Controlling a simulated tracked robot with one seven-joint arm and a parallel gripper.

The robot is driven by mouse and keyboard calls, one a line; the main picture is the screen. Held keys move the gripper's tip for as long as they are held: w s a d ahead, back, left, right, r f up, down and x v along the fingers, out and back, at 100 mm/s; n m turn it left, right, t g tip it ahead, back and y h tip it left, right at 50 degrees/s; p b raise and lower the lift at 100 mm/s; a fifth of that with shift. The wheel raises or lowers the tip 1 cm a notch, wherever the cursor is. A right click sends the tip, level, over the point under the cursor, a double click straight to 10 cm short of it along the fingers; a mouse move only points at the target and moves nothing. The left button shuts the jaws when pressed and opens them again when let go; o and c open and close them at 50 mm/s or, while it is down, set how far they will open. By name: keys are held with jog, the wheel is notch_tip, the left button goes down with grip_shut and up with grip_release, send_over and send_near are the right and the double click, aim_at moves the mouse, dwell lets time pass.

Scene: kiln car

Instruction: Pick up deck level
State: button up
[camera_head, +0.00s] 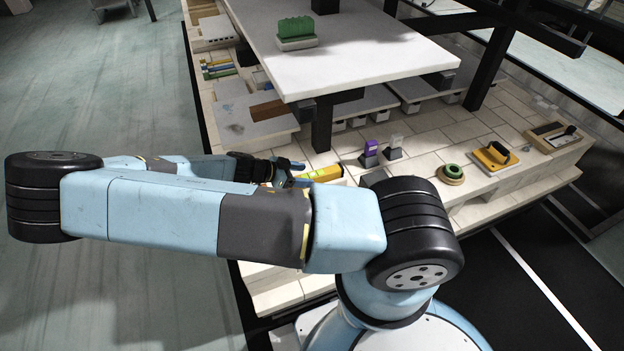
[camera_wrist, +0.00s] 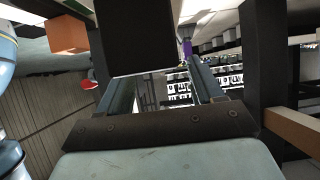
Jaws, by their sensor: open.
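The deck level is a yellow bar (camera_head: 328,173) with a greenish patch, lying on the pale tiled deck (camera_head: 425,147) behind my arm in the head view. Part of it is hidden by the arm. My gripper (camera_head: 292,173) is close to its left end; I cannot tell whether they touch. In the wrist view, the two fingers of my gripper (camera_wrist: 163,92) are spread apart with nothing held between them. I cannot make out the level in the wrist view.
A dark post (camera_head: 322,124) holds up a large pale shelf (camera_head: 350,55) above the deck. Purple (camera_head: 370,148) and grey (camera_head: 395,141) upright pieces stand behind the level. A green ring (camera_head: 452,172) and a yellow tool (camera_head: 494,156) lie to the right.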

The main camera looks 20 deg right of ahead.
aim_at(309, 175)
jog(key=shift+x, duration=1.5)
jog(key=c, duration=1.2)
grip_shut()
jog(key=shift+r, duration=0.15)
